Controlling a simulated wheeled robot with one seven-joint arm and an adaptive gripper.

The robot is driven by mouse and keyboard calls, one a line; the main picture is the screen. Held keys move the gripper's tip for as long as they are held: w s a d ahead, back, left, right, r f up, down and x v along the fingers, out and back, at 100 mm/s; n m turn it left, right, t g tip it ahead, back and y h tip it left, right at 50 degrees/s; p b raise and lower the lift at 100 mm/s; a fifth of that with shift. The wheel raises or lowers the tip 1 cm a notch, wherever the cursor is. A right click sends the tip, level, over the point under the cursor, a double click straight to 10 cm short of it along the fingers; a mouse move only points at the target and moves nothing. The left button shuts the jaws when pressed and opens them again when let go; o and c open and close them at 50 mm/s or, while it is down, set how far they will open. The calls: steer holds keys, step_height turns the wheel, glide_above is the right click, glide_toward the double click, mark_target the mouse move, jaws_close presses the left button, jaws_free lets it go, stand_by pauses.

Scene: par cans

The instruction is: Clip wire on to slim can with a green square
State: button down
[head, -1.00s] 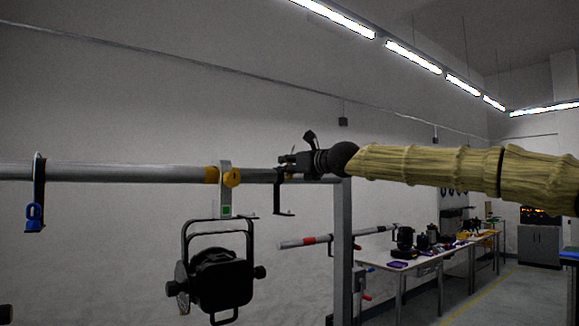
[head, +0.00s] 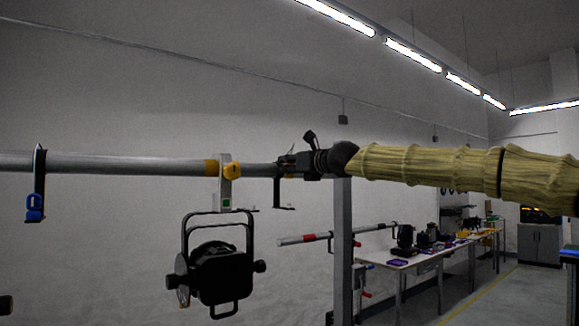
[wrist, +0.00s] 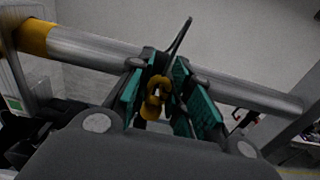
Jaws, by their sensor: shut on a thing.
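The slim black can (head: 222,276) hangs below the grey bar (head: 95,164) from a clamp with a yellow-orange knob (head: 232,170). A green square (head: 225,203) marks the clamp's lower part; it also shows at the left edge of the wrist view (wrist: 14,103). My gripper (head: 288,165) is at the bar, right of the clamp and above the can. In the wrist view, my gripper's teal pads (wrist: 165,98) are closed around a wire's yellow clip (wrist: 157,90) with a dark strip (wrist: 178,42) rising above it. The pads partly hide the clip. I cannot tell if it touches the bar.
A black L-shaped piece (head: 279,192) hangs beside my gripper. A grey post (head: 343,250) stands right of the can. Tables (head: 410,262) with several items stand behind. Space below my gripper looks clear.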

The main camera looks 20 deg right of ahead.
steer(key=shift+f+b, duration=2.55)
steer(key=shift+f, duration=0.3)
stand_by(0.6)
steer(key=shift+s+a+f+b, duration=0.1)
steer(key=shift+s+a+b, duration=0.6)
steer(key=shift+a+b, duration=1)
steer(key=shift+s+a+f+b, duration=0.1)
steer(key=shift+s+a+b, duration=0.85)
steer(key=shift+a, duration=1.15)
steer(key=shift+s+a+b, duration=0.45)
steer(key=shift+a+b, duration=1.25)
steer(key=shift+a, duration=0.2)
steer(key=shift+f, duration=0.3)
